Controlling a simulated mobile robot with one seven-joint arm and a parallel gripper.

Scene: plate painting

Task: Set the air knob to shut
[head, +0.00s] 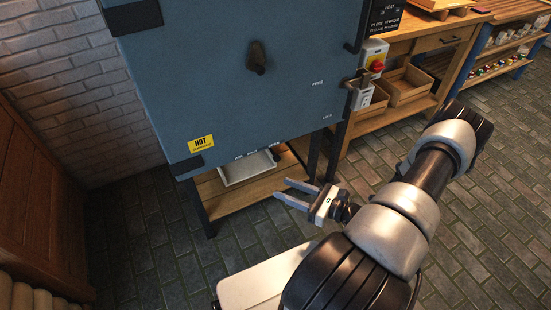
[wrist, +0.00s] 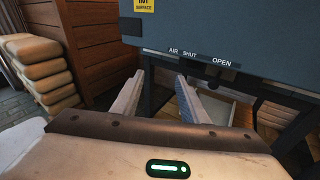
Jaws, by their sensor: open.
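The blue-grey kiln (head: 215,95) has white lettering along its lower edge. In the wrist view the kiln (wrist: 270,30) shows the words AIR, SHUT and OPEN, left to right. A dark piece (wrist: 210,71) sits just under the lettering. I cannot tell whether it is the air knob, nor its setting. My gripper (head: 285,190) is open and empty, in front of and below the kiln's lower edge, apart from it. In the wrist view my gripper (wrist: 161,77) has its fingers spread below the lettering, the right finger nearer SHUT.
A dark knob (head: 257,57) sits high on the kiln front. A switch box with a red knob (head: 376,65) is at its right. A wooden shelf (head: 235,198) with a pale tray (head: 247,168) lies under the kiln. Stacked pale sacks (wrist: 45,75) stand left. Brick floor is clear in front.

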